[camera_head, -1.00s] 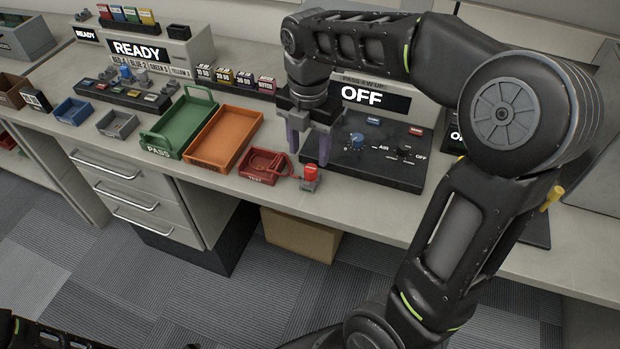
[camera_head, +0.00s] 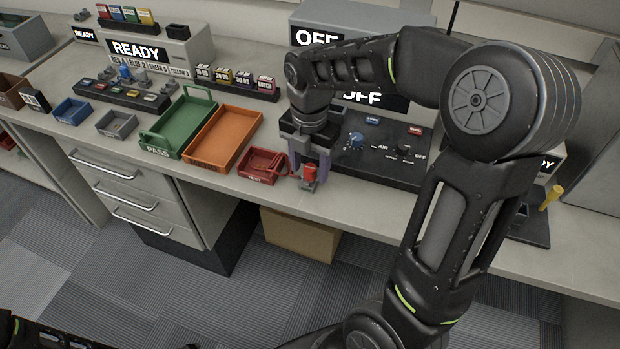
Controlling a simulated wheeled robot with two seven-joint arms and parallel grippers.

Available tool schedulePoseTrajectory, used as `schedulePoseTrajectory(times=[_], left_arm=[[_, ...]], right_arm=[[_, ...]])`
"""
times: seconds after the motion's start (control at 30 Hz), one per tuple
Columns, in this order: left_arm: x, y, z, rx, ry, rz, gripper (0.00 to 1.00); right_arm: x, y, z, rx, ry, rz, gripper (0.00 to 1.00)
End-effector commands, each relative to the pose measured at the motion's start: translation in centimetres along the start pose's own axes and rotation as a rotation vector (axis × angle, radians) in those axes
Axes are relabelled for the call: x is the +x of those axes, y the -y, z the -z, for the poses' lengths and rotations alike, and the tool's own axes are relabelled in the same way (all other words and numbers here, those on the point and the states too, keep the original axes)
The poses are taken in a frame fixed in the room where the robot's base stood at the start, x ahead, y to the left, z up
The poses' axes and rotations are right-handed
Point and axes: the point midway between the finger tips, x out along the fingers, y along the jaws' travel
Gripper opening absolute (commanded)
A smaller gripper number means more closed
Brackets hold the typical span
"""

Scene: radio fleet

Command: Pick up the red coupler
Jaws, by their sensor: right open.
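The red coupler (camera_head: 309,174) stands upright on a grey base near the front edge of the bench, just right of the small red tray. My right gripper (camera_head: 309,172) points down from above. It is open, with its purple-grey fingers to the left and right of the coupler. Whether the fingers touch it cannot be told. My left gripper is not in view; only dark parts of mine show at the lower left corner.
A red tray (camera_head: 259,171) is close to the left of the coupler. An orange tray (camera_head: 224,140) and a green PASS tray (camera_head: 176,136) lie farther left. A black panel with a blue knob (camera_head: 355,140) stands behind and to the right. The bench's front edge is near.

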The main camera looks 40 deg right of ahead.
Motion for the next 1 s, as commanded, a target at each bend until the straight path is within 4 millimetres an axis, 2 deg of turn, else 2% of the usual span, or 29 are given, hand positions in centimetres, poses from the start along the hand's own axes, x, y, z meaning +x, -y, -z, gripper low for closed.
schedulePoseTrajectory(times=[0.43, 1.0], left_arm=[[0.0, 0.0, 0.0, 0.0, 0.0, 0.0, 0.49], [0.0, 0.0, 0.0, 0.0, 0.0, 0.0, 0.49]], right_arm=[[-0.06, -0.02, 0.0, 0.0, 0.0, -0.001, 0.51], [-0.06, -0.02, 0.0, 0.0, 0.0, 0.0, 0.05]])
